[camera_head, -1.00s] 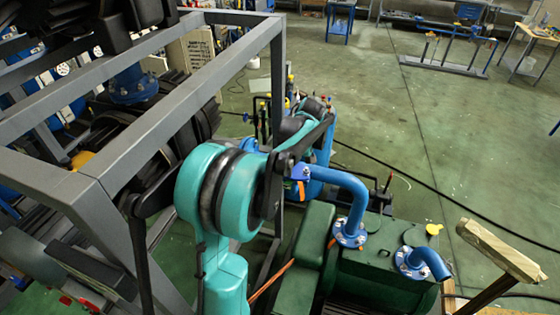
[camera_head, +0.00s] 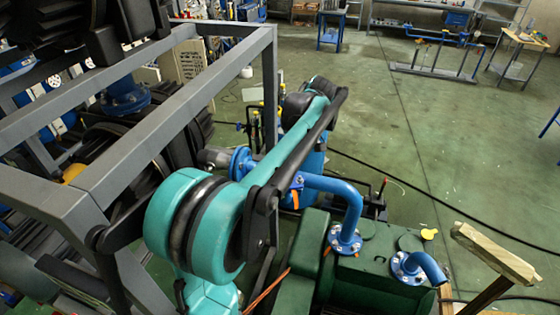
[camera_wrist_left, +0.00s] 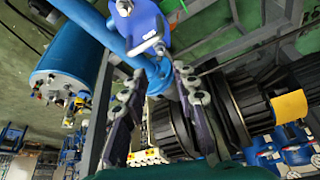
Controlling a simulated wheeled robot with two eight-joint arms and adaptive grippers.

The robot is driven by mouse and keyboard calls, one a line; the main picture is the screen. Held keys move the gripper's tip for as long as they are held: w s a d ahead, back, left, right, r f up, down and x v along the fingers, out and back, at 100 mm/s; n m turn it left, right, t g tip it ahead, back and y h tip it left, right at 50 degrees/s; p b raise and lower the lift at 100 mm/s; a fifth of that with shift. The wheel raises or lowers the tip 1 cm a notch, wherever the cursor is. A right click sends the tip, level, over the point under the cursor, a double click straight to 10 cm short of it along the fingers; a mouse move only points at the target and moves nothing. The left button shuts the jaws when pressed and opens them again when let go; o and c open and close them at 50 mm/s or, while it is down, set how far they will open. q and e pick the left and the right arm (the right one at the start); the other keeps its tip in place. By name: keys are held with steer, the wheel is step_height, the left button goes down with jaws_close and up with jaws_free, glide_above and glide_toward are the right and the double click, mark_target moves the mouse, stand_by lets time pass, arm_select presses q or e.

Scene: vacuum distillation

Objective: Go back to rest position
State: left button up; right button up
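My left arm is teal and black and crosses the middle of the head view. Its gripper is hidden there behind the wrist and the machinery. In the left wrist view my left gripper (camera_wrist_left: 160,74) shows two dark fingers standing apart, with nothing seen held between them. A blue pipe with a flange (camera_wrist_left: 143,35) shows beyond the fingertips; I cannot tell the distance. My right gripper is in neither view.
A grey steel frame (camera_head: 150,118) stands close on the left of my arm. A blue elbow pipe (camera_head: 350,205) rises from the green machine (camera_head: 370,265) just right of the arm. A wooden beam (camera_head: 495,252) stands at the lower right. Open green floor (camera_head: 420,120) lies beyond.

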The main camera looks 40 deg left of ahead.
arm_select(q)
steer(key=shift+v, duration=0.8)
steer(key=shift+w, duration=0.1)
steer(key=s+d+f+m+t+h+b, duration=0.1)
steer(key=s+d+f+m+t+b, duration=0.1)
steer(key=s+d+f+m+b, duration=0.3)
steer(key=s+d+f+m+t+h+b, duration=0.2)
steer(key=s+d+f+m+b, duration=0.4)
steer(key=f+b, duration=0.6)
steer(key=s+d+f+m+t+h+b, duration=0.1)
steer(key=s+d+f+m+b, duration=0.5)
steer(key=f, duration=1.2)
steer(key=s+d+t+b, duration=0.1)
steer(key=s+d+b, duration=0.1)
steer(key=b, duration=0.1)
steer(key=shift+d+f+t+h, duration=0.25)
steer(key=shift+f+t+h, duration=0.05)
steer(key=shift+f, duration=0.1)
